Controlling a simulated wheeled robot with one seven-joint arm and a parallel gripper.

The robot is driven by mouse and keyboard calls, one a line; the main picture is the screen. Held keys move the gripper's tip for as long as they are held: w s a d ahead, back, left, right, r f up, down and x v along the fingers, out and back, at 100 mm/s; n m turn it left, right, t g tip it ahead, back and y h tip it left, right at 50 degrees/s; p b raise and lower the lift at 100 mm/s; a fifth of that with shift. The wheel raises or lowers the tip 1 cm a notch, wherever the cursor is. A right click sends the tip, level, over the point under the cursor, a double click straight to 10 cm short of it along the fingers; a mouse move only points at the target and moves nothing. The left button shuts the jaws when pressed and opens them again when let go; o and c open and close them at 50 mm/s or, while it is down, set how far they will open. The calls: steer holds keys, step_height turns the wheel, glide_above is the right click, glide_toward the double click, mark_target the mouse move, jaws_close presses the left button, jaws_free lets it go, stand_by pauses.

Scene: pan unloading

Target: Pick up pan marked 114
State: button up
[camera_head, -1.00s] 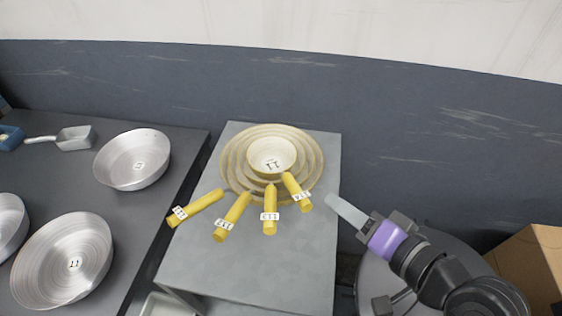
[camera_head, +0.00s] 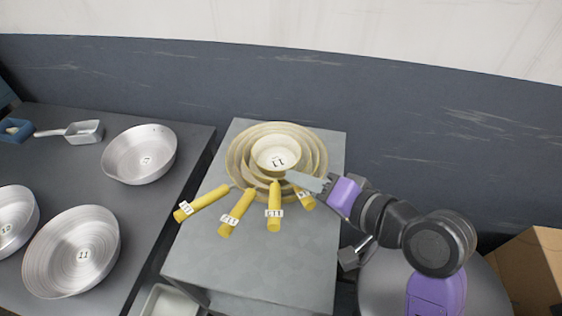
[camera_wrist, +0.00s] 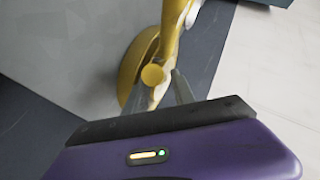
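A stack of nested yellow pans (camera_head: 236,150) sits on a grey stand (camera_head: 240,275), their handles fanned toward the front. The rightmost handle (camera_head: 307,201) carries a white label that is partly hidden by my gripper, so its number does not read clearly now. The handle beside it (camera_head: 274,222) looks marked 113. My gripper (camera_head: 306,181) is over the rightmost handle, coming from the right. In the wrist view its two fingers (camera_wrist: 160,92) stand apart, with a yellow handle end (camera_wrist: 152,75) between or just beyond them. Contact cannot be told.
Several metal pans (camera_head: 105,250) and a scoop (camera_head: 85,131) lie on the dark table (camera_head: 150,210) at left. A pale tray (camera_head: 170,302) is low at the front. A cardboard box (camera_head: 535,265) is at right. A dark wall (camera_head: 430,130) stands behind.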

steer(key=shift+w+a+f, duration=0.15)
steer(key=shift+a, duration=0.05)
jaws_close()
